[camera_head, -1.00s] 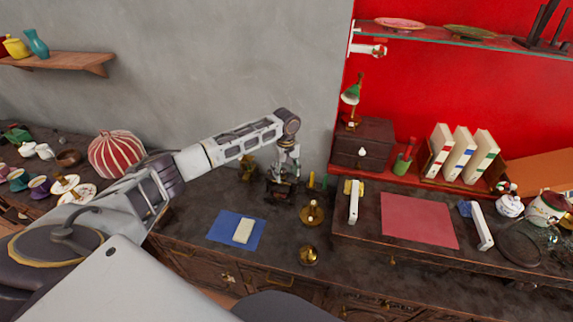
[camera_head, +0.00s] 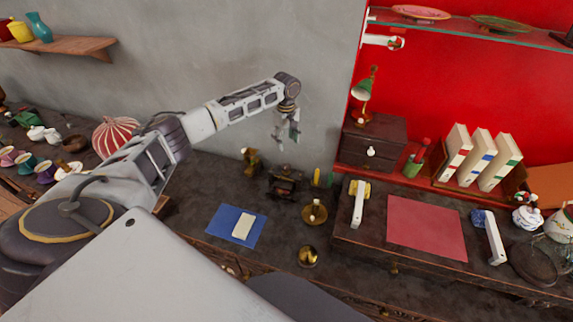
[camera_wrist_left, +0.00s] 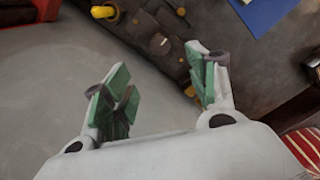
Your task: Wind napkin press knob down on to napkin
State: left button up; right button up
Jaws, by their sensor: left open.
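A small dark device that looks like the napkin press (camera_head: 285,183) stands on the dark counter near the wall. My right gripper is not in view.
A brass candlestick (camera_head: 314,213) stands right of the press, and a small brown figure (camera_head: 251,160) left of it. A dark drawer box (camera_head: 372,145) stands at the right.

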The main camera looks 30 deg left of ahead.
aim_at(286, 166)
pick_arm(q)
jog(key=shift+f+p, duration=0.4)
jog(key=shift+f, duration=6.55)
jog(key=shift+c, duration=0.2)
jog(key=c, duration=1)
